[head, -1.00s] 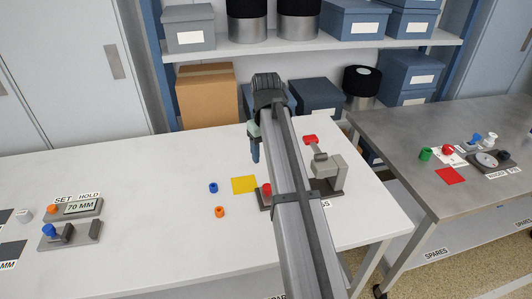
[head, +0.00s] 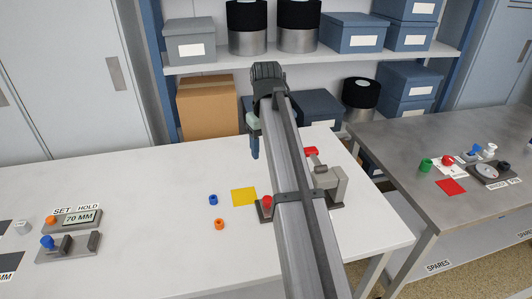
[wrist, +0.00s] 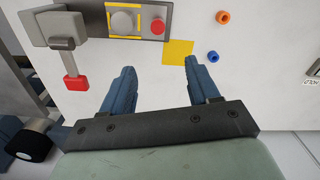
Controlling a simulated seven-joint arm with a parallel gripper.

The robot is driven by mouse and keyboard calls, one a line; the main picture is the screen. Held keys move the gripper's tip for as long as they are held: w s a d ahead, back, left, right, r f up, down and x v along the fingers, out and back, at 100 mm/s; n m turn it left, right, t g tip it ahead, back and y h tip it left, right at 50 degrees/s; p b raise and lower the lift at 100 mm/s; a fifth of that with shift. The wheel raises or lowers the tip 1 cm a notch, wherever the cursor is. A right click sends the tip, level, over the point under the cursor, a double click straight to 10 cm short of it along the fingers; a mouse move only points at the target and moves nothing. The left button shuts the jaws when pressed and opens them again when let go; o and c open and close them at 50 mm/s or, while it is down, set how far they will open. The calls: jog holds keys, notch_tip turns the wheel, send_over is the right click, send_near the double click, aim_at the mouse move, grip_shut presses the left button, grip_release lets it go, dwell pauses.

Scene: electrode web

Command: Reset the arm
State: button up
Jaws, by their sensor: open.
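My gripper (head: 255,147) hangs over the far part of the white table (head: 150,190), fingers pointing down. In the wrist view my gripper (wrist: 156,78) shows two blue fingers spread apart with nothing between them. Below it lie the yellow square (head: 243,197), a blue ring-like piece (head: 213,200) and an orange one (head: 219,224), all apart from the fingers. A grey press-like device (head: 333,185) with a red-tipped lever (wrist: 76,83) and a red button (wrist: 157,26) stands on the table, partly hidden by my arm in the head view.
A metal table (head: 410,150) at the right bears a red square (head: 450,187) and small parts. Shelves with boxes (head: 190,40) stand behind. The white table's middle is clear.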

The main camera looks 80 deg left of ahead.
notch_tip(320, 180, up, 2)
jog(key=shift+w, duration=0.1)
dwell(0.6)
